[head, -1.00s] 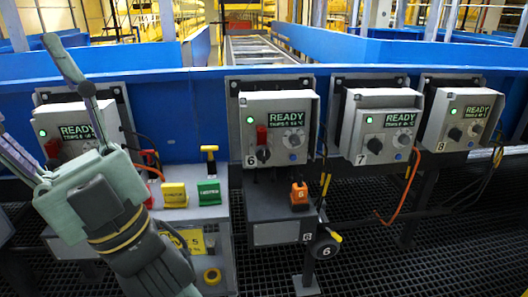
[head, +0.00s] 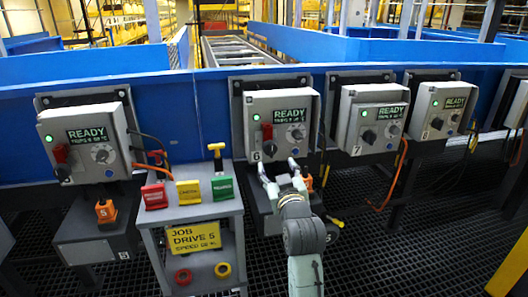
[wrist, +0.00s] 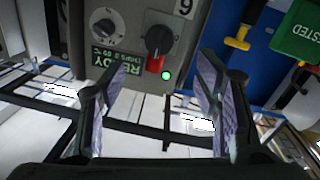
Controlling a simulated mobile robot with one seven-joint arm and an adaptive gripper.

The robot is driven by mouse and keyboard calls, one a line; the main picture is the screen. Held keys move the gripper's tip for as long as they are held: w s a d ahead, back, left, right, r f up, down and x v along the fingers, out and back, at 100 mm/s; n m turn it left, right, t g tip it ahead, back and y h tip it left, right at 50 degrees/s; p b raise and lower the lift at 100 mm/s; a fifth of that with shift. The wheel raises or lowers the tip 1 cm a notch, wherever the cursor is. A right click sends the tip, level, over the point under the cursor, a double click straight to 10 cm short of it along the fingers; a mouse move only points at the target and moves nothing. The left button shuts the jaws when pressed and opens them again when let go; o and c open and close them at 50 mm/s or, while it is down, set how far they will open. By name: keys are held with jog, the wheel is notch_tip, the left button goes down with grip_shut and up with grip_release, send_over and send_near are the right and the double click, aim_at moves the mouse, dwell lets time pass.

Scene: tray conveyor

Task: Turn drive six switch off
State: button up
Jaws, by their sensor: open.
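The drive six box (head: 298,112) is grey, with a READY display and a lit green lamp. Its switch (head: 268,148) is a black rotary knob with a red piece on its upright side. In the wrist view the switch (wrist: 158,41) appears upside down, near a label 6, with the red piece pointing toward the lamp. My gripper (head: 279,169) is open and empty, just below the front of the box. In the wrist view my gripper's fingers (wrist: 161,78) stand either side of the red piece and lamp, apparently short of the knob. The grey dial (wrist: 104,25) is beside it.
Drive five box (head: 85,130) is at left, drives seven (head: 370,118) and eight (head: 442,108) at right. A stand (head: 195,213) with red, yellow and green tags and a yellow sign reading JOB DRIVE 5 is left of my arm. Cables hang between boxes.

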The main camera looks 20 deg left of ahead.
aim_at(271, 151)
jog(key=p+x, duration=0.2)
jog(key=x, duration=0.8)
jog(key=shift+w+a+r, duration=0.1)
jog(key=shift+w+a, duration=0.05)
jog(key=shift+w, duration=0.05)
jog(key=c, duration=1.1)
jog(key=shift+c, duration=0.2)
